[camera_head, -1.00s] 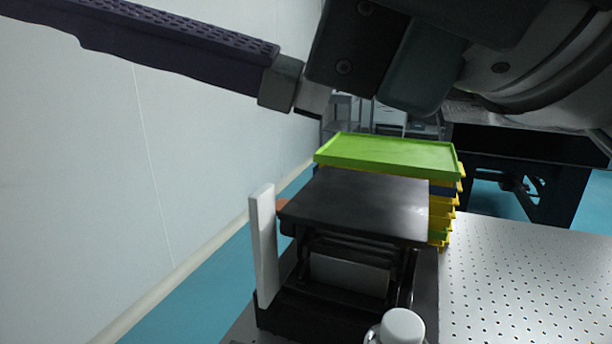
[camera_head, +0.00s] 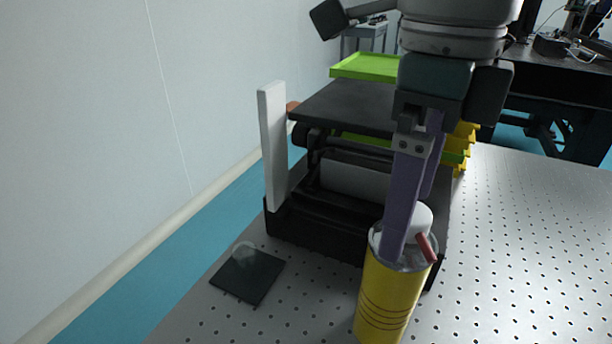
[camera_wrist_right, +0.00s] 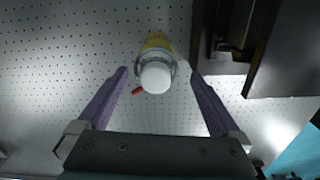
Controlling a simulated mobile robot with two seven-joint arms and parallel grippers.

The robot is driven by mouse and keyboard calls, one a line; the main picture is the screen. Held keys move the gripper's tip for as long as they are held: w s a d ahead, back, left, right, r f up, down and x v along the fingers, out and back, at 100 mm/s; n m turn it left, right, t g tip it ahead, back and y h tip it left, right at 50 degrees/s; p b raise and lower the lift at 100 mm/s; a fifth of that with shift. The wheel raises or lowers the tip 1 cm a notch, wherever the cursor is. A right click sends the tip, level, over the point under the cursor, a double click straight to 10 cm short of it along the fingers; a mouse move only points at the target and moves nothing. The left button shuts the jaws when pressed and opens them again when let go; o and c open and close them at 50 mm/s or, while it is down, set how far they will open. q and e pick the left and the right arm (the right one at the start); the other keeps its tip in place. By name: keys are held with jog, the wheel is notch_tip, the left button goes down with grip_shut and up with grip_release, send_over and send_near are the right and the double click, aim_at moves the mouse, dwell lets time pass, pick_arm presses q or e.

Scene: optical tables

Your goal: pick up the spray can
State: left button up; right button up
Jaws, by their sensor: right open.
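The spray can (camera_head: 382,300) is yellow with a white cap and a red piece at its top. It stands upright on the perforated table at the lower middle of the head view. My right gripper (camera_head: 408,232) points down over its top, with one purple finger in front of the cap and the other partly hidden behind. In the right wrist view the can's white cap (camera_wrist_right: 155,78) lies between the two spread fingers (camera_wrist_right: 158,74), with gaps showing at both sides. The right gripper is open and holds nothing. My left gripper is not in view.
A black device (camera_head: 350,105) with a white upright panel (camera_head: 272,145) stands just behind the can. Green and yellow trays (camera_head: 365,66) are stacked beyond it. A dark flat plate (camera_head: 248,275) lies at left. The perforated table (camera_head: 540,250) is clear at right.

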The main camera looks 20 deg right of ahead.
aim_at(389, 289)
jog(key=f, duration=0.5)
jog(key=shift+s+a+f, duration=0.15)
jog(key=shift+s, duration=0.1)
jog(key=shift+c, duration=0.2)
grip_shut()
dwell(0.3)
